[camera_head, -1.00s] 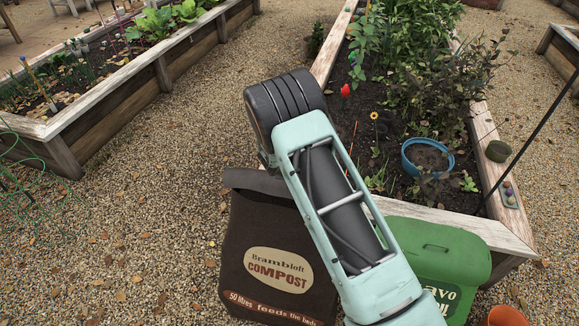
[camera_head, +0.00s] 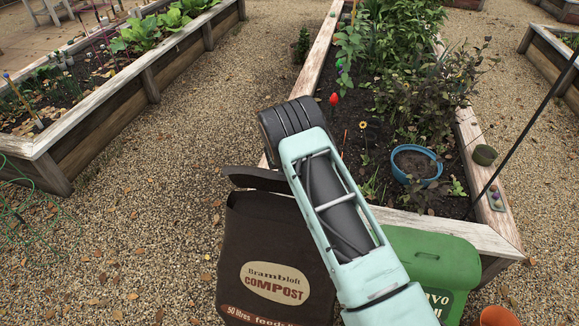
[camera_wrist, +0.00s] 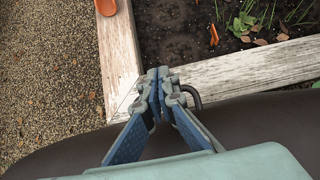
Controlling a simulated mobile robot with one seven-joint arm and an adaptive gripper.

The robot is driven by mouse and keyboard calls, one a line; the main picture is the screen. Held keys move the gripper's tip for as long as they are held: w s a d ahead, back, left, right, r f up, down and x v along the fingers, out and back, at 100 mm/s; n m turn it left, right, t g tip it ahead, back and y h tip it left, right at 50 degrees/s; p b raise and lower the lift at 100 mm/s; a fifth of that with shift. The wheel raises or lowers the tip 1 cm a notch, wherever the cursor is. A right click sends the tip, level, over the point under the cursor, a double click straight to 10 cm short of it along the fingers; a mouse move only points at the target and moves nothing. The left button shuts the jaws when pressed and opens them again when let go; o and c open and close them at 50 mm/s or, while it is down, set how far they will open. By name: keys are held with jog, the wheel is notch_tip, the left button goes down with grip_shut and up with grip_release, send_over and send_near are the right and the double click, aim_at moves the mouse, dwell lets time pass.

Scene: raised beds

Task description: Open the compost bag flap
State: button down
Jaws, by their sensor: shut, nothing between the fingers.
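The dark brown compost bag (camera_head: 268,262), labelled Brambloft Compost, stands upright in front of the raised bed's near end in the head view. Its flap (camera_head: 256,179) shows as a dark strip along the top, lifted a little from the bag's front edge at the left. My arm hides the flap's right part. My gripper is hidden in the head view. In the wrist view my gripper (camera_wrist: 158,84) is shut and empty, its tips over the bed's wooden corner. A dark brown surface (camera_wrist: 255,120), apparently the bag or its flap, lies close under the fingers; contact cannot be told.
A green bag (camera_head: 432,262) stands right of my arm. The raised bed's wooden rim (camera_head: 313,70) runs behind, with plants and a blue pot (camera_head: 416,165) inside. An orange pot (camera_head: 498,315) is at the bottom right.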

jog(key=shift+w+d+f, duration=0.1)
jog(key=shift+w+f, duration=0.15)
jog(key=shift+w, duration=0.35)
jog(key=shift+w+d+f, duration=0.1)
jog(key=shift+w+f, duration=0.1)
jog(key=shift+w, duration=0.4)
jog(key=shift+r, duration=0.1)
